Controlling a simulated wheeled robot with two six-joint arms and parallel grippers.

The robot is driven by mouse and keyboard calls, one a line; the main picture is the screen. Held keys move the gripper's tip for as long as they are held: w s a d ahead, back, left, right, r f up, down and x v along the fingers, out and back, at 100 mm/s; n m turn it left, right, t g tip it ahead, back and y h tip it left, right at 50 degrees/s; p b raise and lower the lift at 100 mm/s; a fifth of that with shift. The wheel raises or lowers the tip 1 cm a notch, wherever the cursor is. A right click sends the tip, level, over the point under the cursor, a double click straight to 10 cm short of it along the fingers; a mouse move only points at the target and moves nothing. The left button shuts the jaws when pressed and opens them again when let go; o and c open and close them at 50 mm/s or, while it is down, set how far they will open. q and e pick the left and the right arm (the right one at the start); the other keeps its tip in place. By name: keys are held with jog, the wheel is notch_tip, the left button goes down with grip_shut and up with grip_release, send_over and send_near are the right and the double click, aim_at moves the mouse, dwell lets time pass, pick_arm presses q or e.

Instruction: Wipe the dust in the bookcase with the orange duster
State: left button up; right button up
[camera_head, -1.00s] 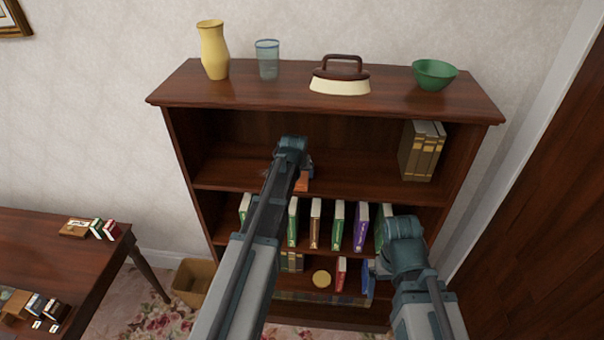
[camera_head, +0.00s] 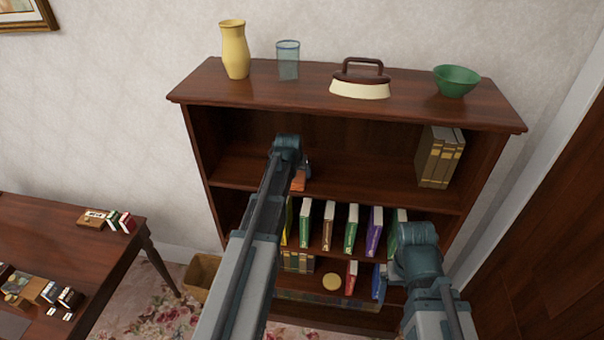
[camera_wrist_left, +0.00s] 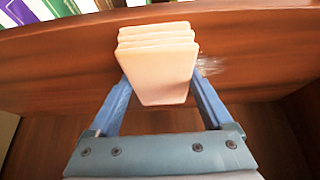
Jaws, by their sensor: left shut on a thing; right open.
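The dark wooden bookcase (camera_head: 490,118) stands against the wall. My left gripper (camera_head: 302,172) reaches into its upper compartment, shut on the orange duster (camera_head: 298,183). In the left wrist view, the duster (camera_wrist_left: 158,60) shows as a pale orange layered block between the blue fingers of my left gripper (camera_wrist_left: 160,88), over the reddish-brown shelf board. A faint whitish dust smudge (camera_wrist_left: 209,66) shows right beside the duster. My right gripper (camera_head: 393,271) is in front of the lower shelves at the right; it is open, with its fingers mostly hidden by the wrist.
Brown-gold books (camera_head: 439,158) stand at the upper shelf's right end. Several coloured books (camera_head: 328,226) fill the shelf below. A yellow vase (camera_head: 235,50), glass (camera_head: 288,60), iron (camera_head: 360,80) and green bowl (camera_head: 456,81) stand on top. A table (camera_head: 50,222) is at left.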

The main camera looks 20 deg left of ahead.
pick_arm(q)
jog(key=shift+s+a, duration=0.15)
jog(key=shift+a, duration=0.6)
jog(key=shift+s+a, duration=0.25)
jog(key=shift+a, duration=0.65)
jog(key=shift+s+a, duration=0.25)
jog(key=shift+a, duration=0.6)
jog(key=shift+a, duration=0.1)
jog(key=shift+s+a, duration=0.25)
jog(key=shift+a, duration=0.7)
jog(key=shift+s+a, duration=0.2)
jog(key=shift+a, duration=0.7)
